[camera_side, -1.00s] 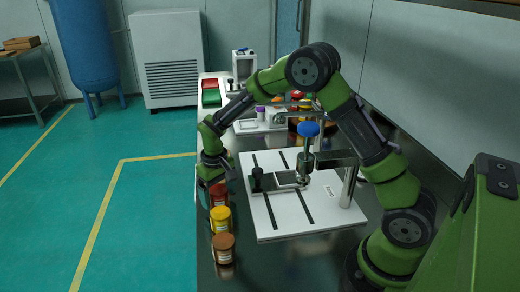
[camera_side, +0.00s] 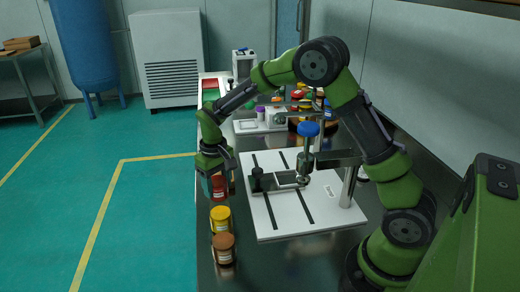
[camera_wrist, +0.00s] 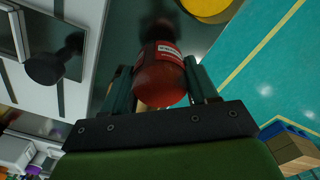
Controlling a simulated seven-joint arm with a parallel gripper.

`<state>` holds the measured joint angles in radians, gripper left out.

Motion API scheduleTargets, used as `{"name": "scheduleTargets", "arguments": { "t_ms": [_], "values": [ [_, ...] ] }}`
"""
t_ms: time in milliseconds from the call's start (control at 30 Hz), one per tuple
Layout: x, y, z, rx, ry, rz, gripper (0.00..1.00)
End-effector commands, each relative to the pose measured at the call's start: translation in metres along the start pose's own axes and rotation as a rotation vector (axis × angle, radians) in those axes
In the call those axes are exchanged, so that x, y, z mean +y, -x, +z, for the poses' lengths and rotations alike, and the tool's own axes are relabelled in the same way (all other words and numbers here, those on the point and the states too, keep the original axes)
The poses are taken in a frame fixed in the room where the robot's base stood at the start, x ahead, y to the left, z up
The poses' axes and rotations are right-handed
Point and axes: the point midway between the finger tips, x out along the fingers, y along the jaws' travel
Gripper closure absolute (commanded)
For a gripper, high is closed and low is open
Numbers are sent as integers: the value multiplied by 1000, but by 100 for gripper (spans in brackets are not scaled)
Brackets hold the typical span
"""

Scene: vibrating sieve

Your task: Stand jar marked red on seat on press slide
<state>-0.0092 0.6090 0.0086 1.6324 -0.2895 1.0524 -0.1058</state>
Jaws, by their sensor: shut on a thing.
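The red jar (camera_side: 221,187) is held in my gripper (camera_side: 214,186) beside the left edge of the press's white base plate (camera_side: 283,229). In the wrist view the red jar (camera_wrist: 160,75), with a white label, sits between the two fingers of my gripper (camera_wrist: 161,88). It appears raised off the bench. The press slide (camera_side: 287,180) lies on the plate with a black knob (camera_side: 257,181) at its left end. A pale square seat shows on the slide, partly under the press head with its blue top (camera_side: 308,129). The slide's black knob also shows in the wrist view (camera_wrist: 45,67).
A yellow-lidded jar (camera_side: 220,218) and a brown-lidded jar (camera_side: 223,248) stand on the dark bench in front of my gripper. The press post (camera_side: 348,187) rises at the plate's right. Other jars and equipment stand farther back. The plate's left front is clear.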

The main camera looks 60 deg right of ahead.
Motion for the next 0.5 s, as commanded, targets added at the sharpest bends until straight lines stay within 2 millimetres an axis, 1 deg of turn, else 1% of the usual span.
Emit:
{"name": "scheduleTargets", "arguments": {
  "t_ms": [33,100,200,267,333,367,433,467,500],
  "values": [
    [0,13,-1,6,-1,-1,72],
    [0,28,-1,6,0,-1,72],
    [0,46,0,4,-1,-1,72],
    [0,54,-1,3,-1,-1,72],
    [5,62,-1,4,-11,0,72],
    [9,66,-2,7,-19,0,72],
    [24,74,-3,14,-53,-1,72],
    [33,78,-3,18,-73,-2,72],
    [48,82,-2,21,-103,-1,72]
  ]
}}
